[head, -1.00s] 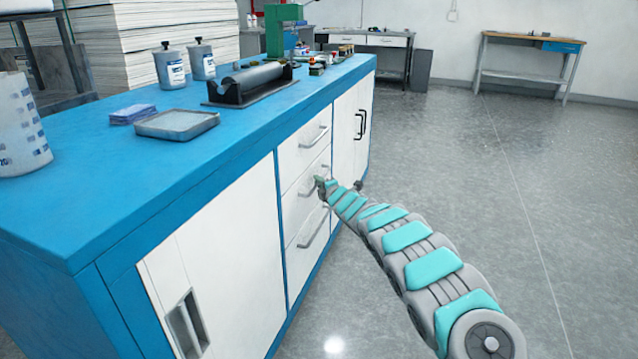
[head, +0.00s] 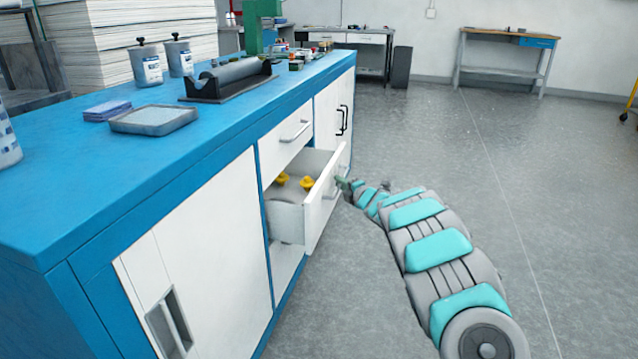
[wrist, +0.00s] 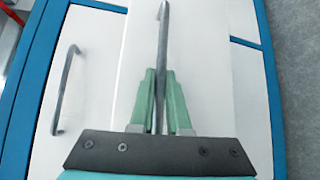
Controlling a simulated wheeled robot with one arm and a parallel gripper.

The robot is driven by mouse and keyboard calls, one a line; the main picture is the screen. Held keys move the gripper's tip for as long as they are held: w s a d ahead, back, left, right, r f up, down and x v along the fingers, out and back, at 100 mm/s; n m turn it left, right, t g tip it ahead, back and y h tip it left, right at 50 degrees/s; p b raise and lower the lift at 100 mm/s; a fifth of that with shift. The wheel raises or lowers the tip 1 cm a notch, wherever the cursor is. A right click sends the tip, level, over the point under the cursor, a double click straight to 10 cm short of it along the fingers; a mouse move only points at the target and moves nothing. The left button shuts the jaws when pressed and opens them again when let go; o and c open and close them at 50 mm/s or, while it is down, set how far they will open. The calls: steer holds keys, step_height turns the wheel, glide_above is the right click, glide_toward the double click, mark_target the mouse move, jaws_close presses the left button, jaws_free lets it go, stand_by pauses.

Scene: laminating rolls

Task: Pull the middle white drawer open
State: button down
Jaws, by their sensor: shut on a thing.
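The middle white drawer (head: 322,206) stands well out from the blue and white cabinet in the head view. Yellow objects (head: 307,182) show inside it. Its front fills the middle of the wrist view. My gripper (wrist: 159,88) has its two green fingers closed around the drawer's metal bar handle (wrist: 163,40), one on each side. In the head view my gripper (head: 343,184) is at the drawer front, small and partly hidden by my arm.
The top drawer (head: 287,140) above is shut. The blue countertop (head: 60,190) holds a grey tray (head: 153,119), a roller (head: 232,78) and two canisters (head: 178,56). The grey floor (head: 420,135) right of the cabinet is clear.

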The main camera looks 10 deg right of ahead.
steer(key=s+d, duration=0.4)
steer(key=d, duration=0.3)
steer(key=s+d, duration=0.3)
steer(key=d, duration=0.3)
steer(key=shift+s+d+b, duration=0.4)
steer(key=shift+b, duration=0.05)
steer(key=c, duration=1.2)
jaws_free()
steer(key=shift+o, duration=0.2)
steer(key=v, duration=0.7)
steer(key=shift+s+b, duration=0.3)
steer(key=shift+s, duration=0.1)
steer(key=shift+d+r, duration=0.15)
